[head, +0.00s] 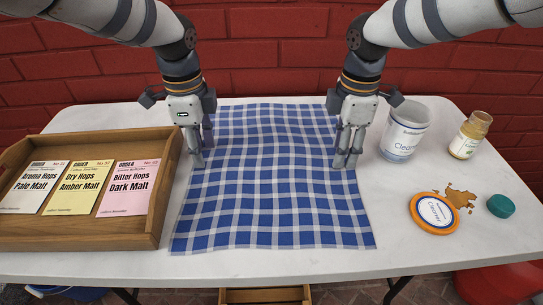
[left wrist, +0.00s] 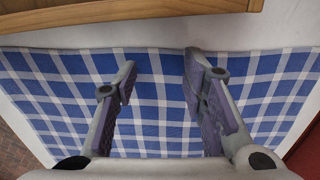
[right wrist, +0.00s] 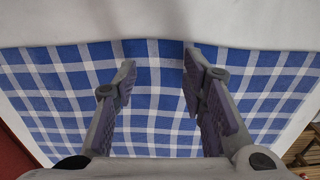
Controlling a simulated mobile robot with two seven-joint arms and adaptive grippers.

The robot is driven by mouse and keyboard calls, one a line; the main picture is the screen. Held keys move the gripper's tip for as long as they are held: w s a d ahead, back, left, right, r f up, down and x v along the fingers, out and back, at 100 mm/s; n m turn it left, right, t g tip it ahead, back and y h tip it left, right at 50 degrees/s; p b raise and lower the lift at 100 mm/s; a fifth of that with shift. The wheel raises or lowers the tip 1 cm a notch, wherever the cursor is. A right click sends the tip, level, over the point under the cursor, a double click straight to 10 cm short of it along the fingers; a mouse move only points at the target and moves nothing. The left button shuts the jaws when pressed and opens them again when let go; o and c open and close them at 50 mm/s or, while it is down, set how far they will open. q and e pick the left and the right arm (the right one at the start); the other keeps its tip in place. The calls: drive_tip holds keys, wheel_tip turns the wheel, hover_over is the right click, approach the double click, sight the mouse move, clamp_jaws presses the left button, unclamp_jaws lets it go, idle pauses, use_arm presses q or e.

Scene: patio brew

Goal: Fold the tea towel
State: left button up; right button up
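The blue and white checked tea towel (head: 270,190) lies spread out on the white table, with soft ripples toward its far end. My left gripper (head: 202,160) is at the towel's left edge. In the left wrist view its fingers (left wrist: 160,80) are apart with towel showing between them. My right gripper (head: 346,160) is at the towel's right edge. In the right wrist view its fingers (right wrist: 158,78) are also apart, with the towel edge running between the tips. Whether the fingertips touch the cloth I cannot tell.
A wooden tray (head: 150,228) with three order cards stands at the left, close to my left gripper. At the right are a cleaner tub (head: 404,130), its orange-rimmed lid (head: 434,212), a brown spill (head: 456,198), a small jar (head: 469,136) and a green cap (head: 501,206).

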use_arm(q)
drive_tip(key=shift+f, duration=0.15)
use_arm(e)
drive_tip(key=shift+f, duration=0.2)
use_arm(q)
drive_tip(key=shift+f, duration=0.65)
use_arm(e)
drive_tip(key=shift+f, duration=0.6)
use_arm(q)
drive_tip(key=shift+s+r, duration=0.1)
drive_tip(key=shift+r, duration=0.2)
drive_tip(key=shift+c, duration=1.2)
use_arm(e)
drive_tip(key=shift+s+r, duration=0.1)
drive_tip(key=shift+r, duration=0.2)
drive_tip(key=shift+c, duration=1.2)
use_arm(q)
drive_tip(key=shift+f, duration=0.2)
clamp_jaws()
use_arm(e)
drive_tip(key=shift+f, duration=0.2)
clamp_jaws()
use_arm(q)
drive_tip(key=shift+s, duration=0.1)
